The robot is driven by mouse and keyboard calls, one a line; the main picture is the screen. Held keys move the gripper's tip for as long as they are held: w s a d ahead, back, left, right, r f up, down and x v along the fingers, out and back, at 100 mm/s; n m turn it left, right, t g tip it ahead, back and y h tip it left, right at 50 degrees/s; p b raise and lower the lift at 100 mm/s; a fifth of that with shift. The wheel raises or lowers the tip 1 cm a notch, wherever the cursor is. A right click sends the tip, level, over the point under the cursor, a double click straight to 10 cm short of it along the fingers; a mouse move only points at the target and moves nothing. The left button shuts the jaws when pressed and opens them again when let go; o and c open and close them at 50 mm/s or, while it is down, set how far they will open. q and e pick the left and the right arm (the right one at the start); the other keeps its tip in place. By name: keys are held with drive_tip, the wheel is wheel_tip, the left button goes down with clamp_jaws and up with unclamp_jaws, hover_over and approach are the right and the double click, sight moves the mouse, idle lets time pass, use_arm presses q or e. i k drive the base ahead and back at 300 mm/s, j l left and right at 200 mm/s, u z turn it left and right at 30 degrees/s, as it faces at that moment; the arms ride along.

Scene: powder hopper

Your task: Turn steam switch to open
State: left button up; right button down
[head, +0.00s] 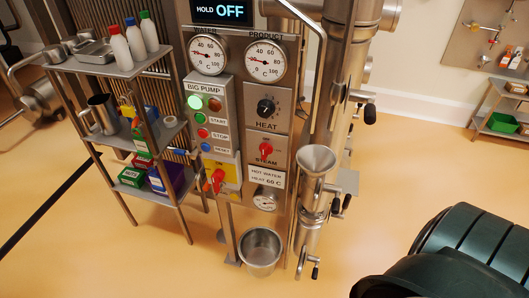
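The steam switch (265,149) is a small red knob on a metal plate marked STEAM, on the lower right part of the control panel. It sits below the black HEAT dial (266,107) and above a white label reading HOT WATER, HEAT 60 C (266,180). The knob is too small to tell its exact setting. Neither of my grippers shows in the head view, and nothing touches the switch.
Left of the switch is the BIG PUMP box (211,115) with lit buttons, above a red-handled switch (218,180). A funnel (315,161) on a steel pipe stands close on the right. A bucket (260,250) is below. A loaded shelf (122,62) stands left.

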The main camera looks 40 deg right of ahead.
sight(266, 149)
drive_tip(key=i+j, duration=1.15)
drive_tip(key=j, duration=0.25)
drive_tip(key=z, duration=1.8)
